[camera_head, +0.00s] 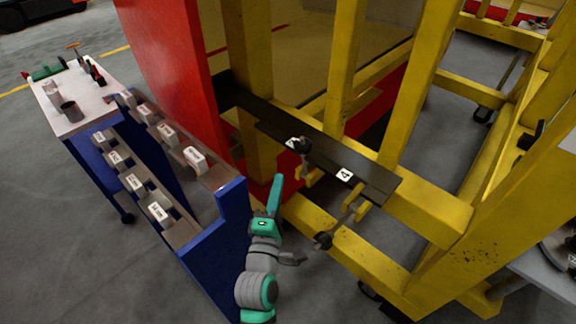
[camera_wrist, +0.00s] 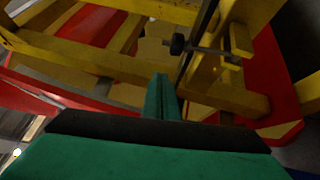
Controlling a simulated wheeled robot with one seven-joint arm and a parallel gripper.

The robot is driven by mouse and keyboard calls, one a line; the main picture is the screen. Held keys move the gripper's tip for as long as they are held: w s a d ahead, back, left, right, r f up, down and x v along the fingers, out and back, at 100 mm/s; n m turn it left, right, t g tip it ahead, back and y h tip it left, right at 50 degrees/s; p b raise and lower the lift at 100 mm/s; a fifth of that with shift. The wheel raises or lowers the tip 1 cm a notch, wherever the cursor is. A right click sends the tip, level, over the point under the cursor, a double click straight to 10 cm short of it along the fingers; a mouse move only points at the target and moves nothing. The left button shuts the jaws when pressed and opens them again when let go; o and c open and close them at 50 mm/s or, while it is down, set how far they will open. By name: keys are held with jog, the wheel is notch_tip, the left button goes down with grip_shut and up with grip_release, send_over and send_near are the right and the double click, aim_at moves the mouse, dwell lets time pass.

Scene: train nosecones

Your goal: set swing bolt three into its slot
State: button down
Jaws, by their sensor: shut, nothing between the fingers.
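My gripper (camera_head: 275,183) has teal fingers, shut and empty, pointing up beside the yellow frame's lower left. It also shows in the wrist view (camera_wrist: 161,85). A dark bar (camera_head: 270,130) on the frame carries a label 4 and another label, partly covered and unreadable. At that second label sits a swing bolt with a dark knob (camera_head: 302,146), above a yellow bracket (camera_head: 309,176). Near label 4, another swing bolt (camera_head: 343,221) hangs outward and down, its dark knob lowest. The wrist view shows one dark-knobbed bolt (camera_wrist: 179,45) beyond my fingertips, apart from them; its number cannot be told.
A blue cart (camera_head: 215,240) with several labelled white blocks and a pale top tray (camera_head: 85,110) stands at the left. A red panel (camera_head: 165,75) rises behind it. Yellow frame posts (camera_head: 345,70) and beams crowd the right. Grey floor is clear at the lower left.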

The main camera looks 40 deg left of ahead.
jog(key=shift+w+d+x, duration=0.25)
jog(key=shift+d+x, duration=0.2)
jog(key=shift+x, duration=1.6)
jog(key=shift+w+d+x, duration=0.25)
jog(key=shift+d+x, duration=0.15)
jog(key=shift+x, duration=1.65)
jog(key=shift+w+d+x, duration=0.25)
jog(key=shift+d+x, duration=0.2)
jog(key=shift+x, duration=1.65)
